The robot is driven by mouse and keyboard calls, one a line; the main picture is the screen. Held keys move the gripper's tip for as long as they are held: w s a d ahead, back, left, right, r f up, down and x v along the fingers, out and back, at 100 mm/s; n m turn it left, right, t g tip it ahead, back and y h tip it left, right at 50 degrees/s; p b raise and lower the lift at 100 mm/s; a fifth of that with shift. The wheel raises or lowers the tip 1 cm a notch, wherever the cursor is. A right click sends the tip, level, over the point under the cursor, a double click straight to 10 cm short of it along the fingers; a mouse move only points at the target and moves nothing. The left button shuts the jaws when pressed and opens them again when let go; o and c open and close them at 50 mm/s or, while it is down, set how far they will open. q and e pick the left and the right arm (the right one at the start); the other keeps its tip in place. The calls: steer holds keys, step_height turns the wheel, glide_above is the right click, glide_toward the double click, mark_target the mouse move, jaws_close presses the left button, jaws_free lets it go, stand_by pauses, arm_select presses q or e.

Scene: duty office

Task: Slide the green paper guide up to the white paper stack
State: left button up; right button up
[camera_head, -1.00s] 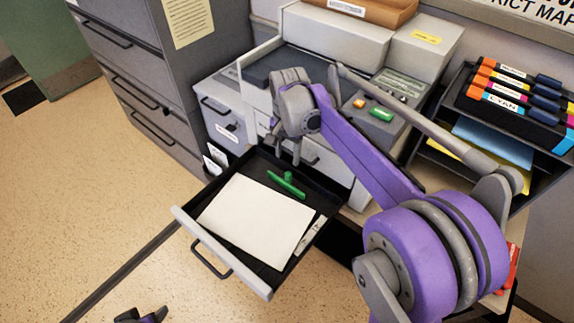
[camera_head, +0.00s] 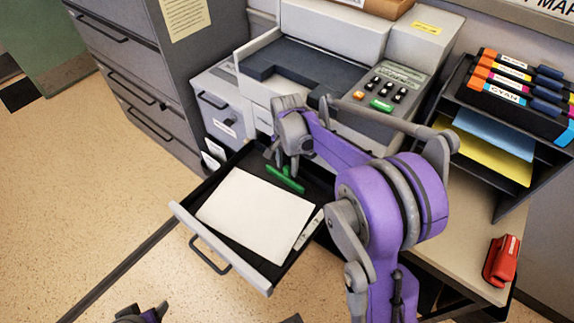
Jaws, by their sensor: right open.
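The green paper guide (camera_head: 284,179) lies in the open black paper drawer (camera_head: 306,203), behind the white paper stack (camera_head: 254,214). A strip of dark drawer floor shows between guide and stack. The stack lies flat in the front part of the drawer. My right gripper (camera_head: 282,166) points down just above the guide, its fingers apart on either side of the guide's raised middle. I cannot tell if they touch it. The gripper hides the guide's upper part. Only a small piece of my left arm (camera_head: 143,314) shows at the bottom edge, with no clear fingers.
The printer (camera_head: 310,62) with its keypad stands behind the drawer. Grey filing cabinets (camera_head: 130,70) stand to the left. A shelf with toner boxes (camera_head: 515,90) and a red stapler (camera_head: 502,260) are on the right. The floor to the left is free.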

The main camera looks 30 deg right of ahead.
jaws_close()
stand_by(0.3)
stand_by(1.2)
